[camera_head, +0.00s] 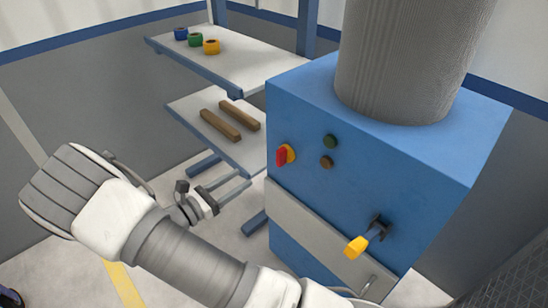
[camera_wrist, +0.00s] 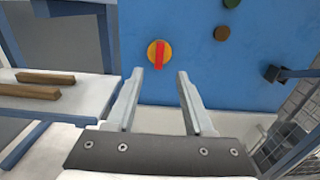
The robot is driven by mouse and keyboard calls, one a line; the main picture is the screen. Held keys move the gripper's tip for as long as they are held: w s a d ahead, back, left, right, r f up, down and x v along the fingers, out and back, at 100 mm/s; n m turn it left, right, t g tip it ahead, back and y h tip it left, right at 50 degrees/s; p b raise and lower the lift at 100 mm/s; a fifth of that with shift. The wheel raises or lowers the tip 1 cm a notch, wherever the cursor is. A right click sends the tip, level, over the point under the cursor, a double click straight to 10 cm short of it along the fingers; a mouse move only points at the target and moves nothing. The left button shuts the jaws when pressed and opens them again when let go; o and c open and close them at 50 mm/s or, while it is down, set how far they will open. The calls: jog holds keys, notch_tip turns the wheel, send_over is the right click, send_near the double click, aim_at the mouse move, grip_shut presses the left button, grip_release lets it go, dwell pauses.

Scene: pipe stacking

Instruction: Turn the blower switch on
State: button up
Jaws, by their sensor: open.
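The blower switch (camera_head: 286,155) is a red knob on a yellow round base on the front of a blue machine (camera_head: 360,185). In the wrist view the switch (camera_wrist: 159,55) sits upper middle, its red handle upright, beyond and between my fingertips. My gripper (camera_head: 242,186) is open and empty, to the left of the switch and lower in the head view. In the wrist view both fingers of my gripper (camera_wrist: 159,74) point toward the blue panel. I see a gap between the fingers and the switch in the head view.
A green button (camera_head: 331,142) and a brown button (camera_head: 327,162) are right of the switch. A yellow-ended lever (camera_head: 357,246) sticks out lower right. A shelf stand (camera_head: 250,68) on the left holds several coloured rings above and two brown bars (camera_head: 220,125) below.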

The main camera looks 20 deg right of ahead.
aim_at(277, 155)
jog(key=b+x, duration=0.2)
jog(key=x, duration=1.1)
jog(key=shift+w+d, duration=0.15)
jog(key=shift+d, duration=0.25)
grip_shut()
